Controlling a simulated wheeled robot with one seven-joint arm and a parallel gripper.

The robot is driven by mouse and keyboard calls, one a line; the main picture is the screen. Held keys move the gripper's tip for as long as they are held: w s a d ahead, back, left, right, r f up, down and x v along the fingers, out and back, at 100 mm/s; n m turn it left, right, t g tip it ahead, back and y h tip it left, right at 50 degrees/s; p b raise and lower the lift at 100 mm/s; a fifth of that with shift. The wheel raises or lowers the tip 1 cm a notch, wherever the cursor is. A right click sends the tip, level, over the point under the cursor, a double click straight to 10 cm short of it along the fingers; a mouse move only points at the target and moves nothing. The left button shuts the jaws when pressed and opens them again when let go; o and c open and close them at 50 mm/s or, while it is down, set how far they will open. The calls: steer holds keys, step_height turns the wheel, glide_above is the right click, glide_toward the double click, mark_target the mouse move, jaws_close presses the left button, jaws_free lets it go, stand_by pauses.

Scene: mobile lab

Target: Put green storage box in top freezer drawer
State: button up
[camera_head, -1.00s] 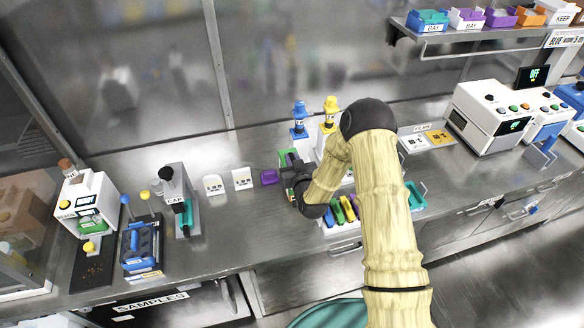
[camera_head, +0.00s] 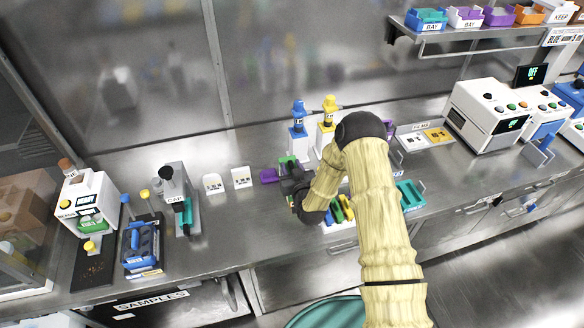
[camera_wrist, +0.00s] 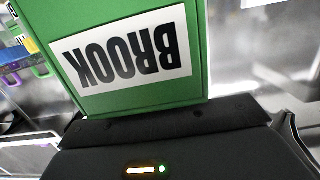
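The green storage box (camera_wrist: 135,50) fills the upper middle of the wrist view, with a white label reading BROOK upside down on its face. Its lower edge lies against my dark gripper (camera_wrist: 165,130); the fingertips are hidden. In the head view my gripper (camera_head: 296,184) is over the bench, with a small patch of the green box (camera_head: 287,161) showing beside it. The gripper appears shut on the box. My forearm hides much of the area to its right. No open freezer drawer is visible; a front labelled SAMPLES (camera_head: 150,300) is under the bench at lower left.
Blue (camera_head: 298,125) and yellow (camera_head: 328,112) bottles stand behind the gripper. Coloured boxes (camera_head: 340,211) sit close at its right. A purple item (camera_head: 268,176) and two white cards (camera_head: 227,180) lie at its left. White machines (camera_head: 492,115) stand at right.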

steer(key=shift+r, duration=0.2)
steer(key=b+v, duration=0.3)
steer(key=v, duration=0.9)
steer(key=shift+b, duration=0.35)
steer(key=shift+w, duration=0.1)
steer(key=s+d+r+g+h, duration=0.3)
steer(key=s+d+r+g, duration=0.1)
steer(key=d+r+g, duration=0.25)
steer(key=s+d+r+m+g, duration=0.1)
steer(key=s+d+r+g, duration=0.2)
steer(key=s, duration=0.4)
steer(key=s+d+r+m+g+h, duration=0.1)
steer(key=s+d+r+m+g, duration=0.1)
steer(key=s, duration=0.6)
steer(key=shift+d+r+g, duration=0.55)
steer(key=shift+r+g, duration=0.2)
